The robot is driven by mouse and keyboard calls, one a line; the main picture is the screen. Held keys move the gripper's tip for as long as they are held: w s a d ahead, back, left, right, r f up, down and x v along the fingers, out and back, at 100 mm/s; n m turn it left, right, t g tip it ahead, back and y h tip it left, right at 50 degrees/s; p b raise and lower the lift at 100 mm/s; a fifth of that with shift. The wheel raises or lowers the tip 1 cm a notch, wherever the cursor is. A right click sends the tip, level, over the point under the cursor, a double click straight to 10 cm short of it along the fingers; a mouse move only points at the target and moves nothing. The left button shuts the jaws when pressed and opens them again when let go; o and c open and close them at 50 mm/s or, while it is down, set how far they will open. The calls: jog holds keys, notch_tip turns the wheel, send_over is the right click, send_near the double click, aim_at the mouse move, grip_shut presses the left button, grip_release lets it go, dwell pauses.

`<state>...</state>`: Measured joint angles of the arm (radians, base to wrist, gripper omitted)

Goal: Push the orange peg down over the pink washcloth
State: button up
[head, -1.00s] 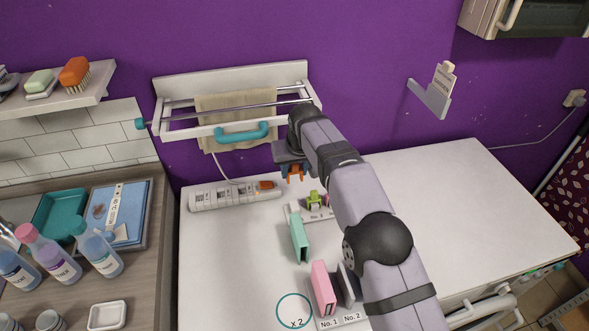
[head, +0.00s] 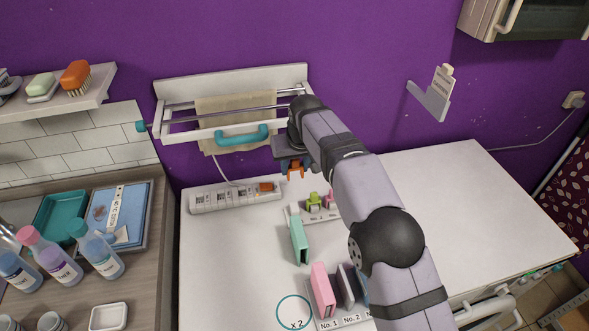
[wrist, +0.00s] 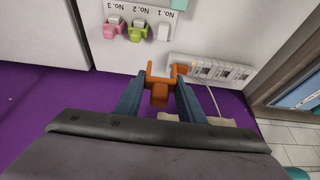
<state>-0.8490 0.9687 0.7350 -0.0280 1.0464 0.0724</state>
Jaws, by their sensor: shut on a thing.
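My gripper (head: 295,172) is shut on an orange peg (head: 296,167) and holds it above the back of the white worktop, near the wall. In the wrist view the orange peg (wrist: 160,88) sits between the two blue fingertips, with its forked end pointing away from the gripper. No cloth that is clearly a pink washcloth shows. A pink upright slab (head: 322,290) stands at the front by the No. 1 label, well away from my gripper. A beige cloth (head: 233,105) hangs on the wall rack, left of my gripper.
A white power strip (head: 230,198) with an orange switch lies left below my gripper. A mint slab (head: 299,240) stands nearby. The wall rack (head: 232,72) is close to my wrist. The worktop's right is clear.

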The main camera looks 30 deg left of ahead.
jog(key=s+d+r+b, duration=0.4)
jog(key=s+d+b, duration=0.4)
jog(key=s+b, duration=0.1)
jog(key=b, duration=0.7)
send_over(323, 280)
jog(key=f, duration=0.3)
jog(key=shift+s+d, duration=0.2)
jog(key=shift+f, duration=0.1)
jog(key=shift+f+b, duration=2.8)
jog(key=shift+f, duration=0.7)
jog(key=shift+f+b, duration=1.45)
jog(key=shift+f, duration=0.8)
jog(key=o, duration=1.2)
jog(key=shift+c, duration=0.2)
jog(key=shift+r, duration=0.1)
